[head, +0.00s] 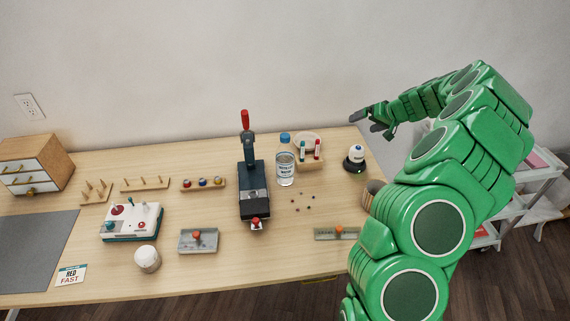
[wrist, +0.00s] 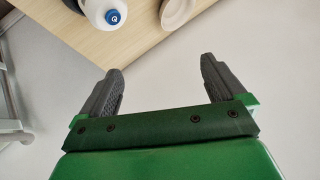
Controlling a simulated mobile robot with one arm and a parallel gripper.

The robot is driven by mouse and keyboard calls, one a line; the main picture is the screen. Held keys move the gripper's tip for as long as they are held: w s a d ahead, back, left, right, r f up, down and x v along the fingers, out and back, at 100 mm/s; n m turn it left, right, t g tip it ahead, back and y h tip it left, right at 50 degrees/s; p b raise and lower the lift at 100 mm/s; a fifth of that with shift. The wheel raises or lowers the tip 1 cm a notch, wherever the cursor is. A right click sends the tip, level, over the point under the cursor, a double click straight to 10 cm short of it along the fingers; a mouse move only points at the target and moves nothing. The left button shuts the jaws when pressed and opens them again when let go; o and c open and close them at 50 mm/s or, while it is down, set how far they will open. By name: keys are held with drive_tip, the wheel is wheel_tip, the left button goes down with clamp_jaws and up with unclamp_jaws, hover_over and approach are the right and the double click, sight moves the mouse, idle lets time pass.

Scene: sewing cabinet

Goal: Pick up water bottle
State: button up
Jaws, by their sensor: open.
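The water bottle (head: 285,170) is clear with a blue cap and a white label. It stands upright on the table, right of the dark blue lever press (head: 253,190). My gripper (head: 366,122) is up and to the right of the bottle in the head view, apart from it. The fingers point left. In the wrist view my gripper (wrist: 160,66) is open, with nothing between its fingers. A white object with a blue round top (wrist: 115,16) is cut off at the upper edge there; I cannot tell whether it is the bottle.
Near the bottle are a wooden holder (head: 311,166) with small tubes, a round dish (head: 307,139) and a black-and-white device (head: 355,159). Small dark beads lie in front of the bottle. A white shelf cart (head: 520,205) stands right of the table. My arm covers the table's right end.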

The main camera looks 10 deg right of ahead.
wheel_tip(320, 180, up, 4)
drive_tip(key=m+t+y, duration=0.3)
drive_tip(key=m+y, duration=0.1)
drive_tip(key=m, duration=2.2)
hover_over(293, 157)
drive_tip(key=s+d, duration=0.2)
wheel_tip(293, 157, down, 11)
drive_tip(key=shift+a+f, duration=0.1)
drive_tip(key=shift+x, duration=1.35)
drive_tip(key=x, duration=0.4)
drive_tip(key=shift+a, duration=0.35)
drive_tip(key=shift+w+a, duration=0.25)
drive_tip(key=shift+w, duration=0.05)
drive_tip(key=shift+c, duration=0.4)
